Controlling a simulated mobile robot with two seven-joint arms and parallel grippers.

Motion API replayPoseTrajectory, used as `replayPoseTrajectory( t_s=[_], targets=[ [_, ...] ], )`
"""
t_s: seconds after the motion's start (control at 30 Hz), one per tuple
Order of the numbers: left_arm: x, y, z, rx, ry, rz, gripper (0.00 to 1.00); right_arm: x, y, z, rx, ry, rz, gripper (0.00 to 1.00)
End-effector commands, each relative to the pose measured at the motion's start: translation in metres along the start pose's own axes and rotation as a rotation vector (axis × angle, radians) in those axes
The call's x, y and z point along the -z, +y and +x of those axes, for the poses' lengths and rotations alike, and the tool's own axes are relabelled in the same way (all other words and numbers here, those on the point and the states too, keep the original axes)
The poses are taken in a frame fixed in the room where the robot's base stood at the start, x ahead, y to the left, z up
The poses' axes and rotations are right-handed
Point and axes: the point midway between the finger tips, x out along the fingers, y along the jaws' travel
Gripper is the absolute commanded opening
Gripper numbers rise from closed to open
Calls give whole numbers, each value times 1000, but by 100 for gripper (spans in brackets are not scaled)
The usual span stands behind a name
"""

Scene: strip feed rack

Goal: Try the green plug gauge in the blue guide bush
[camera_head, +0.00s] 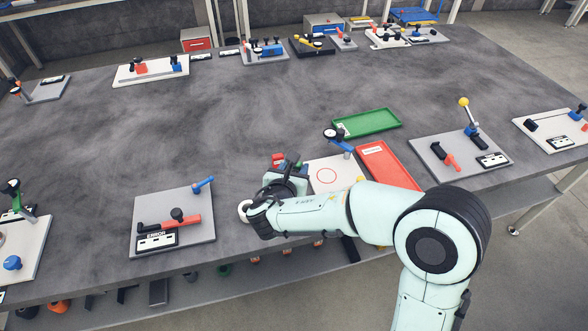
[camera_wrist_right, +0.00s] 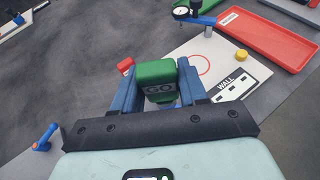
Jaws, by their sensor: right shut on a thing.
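The green plug gauge (camera_wrist_right: 157,74), marked GO, is a block gripped between the two blue fingers of my right gripper (camera_wrist_right: 158,84). A short grey piece shows just below the block, and what lies under that is hidden by the gripper. In the head view my right gripper (camera_head: 287,172) is beside the left edge of the white plate. A red piece (camera_wrist_right: 126,65) shows just left of the fingers. I cannot make out the blue guide bush; the gripper may cover it. My left gripper is out of view.
The white plate (camera_head: 322,182) has a red circle, a dial gauge (camera_head: 337,138) and a yellow knob (camera_wrist_right: 241,55). A red tray (camera_head: 388,166) and a green tray (camera_head: 366,123) lie behind. A grey fixture plate (camera_head: 175,205) is to the left. The table's middle is clear.

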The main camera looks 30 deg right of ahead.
Motion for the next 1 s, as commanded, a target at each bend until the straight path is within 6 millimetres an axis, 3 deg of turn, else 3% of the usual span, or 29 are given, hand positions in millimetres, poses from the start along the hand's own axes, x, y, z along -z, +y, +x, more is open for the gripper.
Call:
replayPoseTrajectory(
  t_s=[0.6, 1.0],
  targets=[
    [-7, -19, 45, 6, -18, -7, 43, 49, 0, 20, 0, 1, -1, 8],
    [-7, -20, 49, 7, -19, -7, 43, 53, 0, 22, -1, -1, 0, 8]
  ],
)
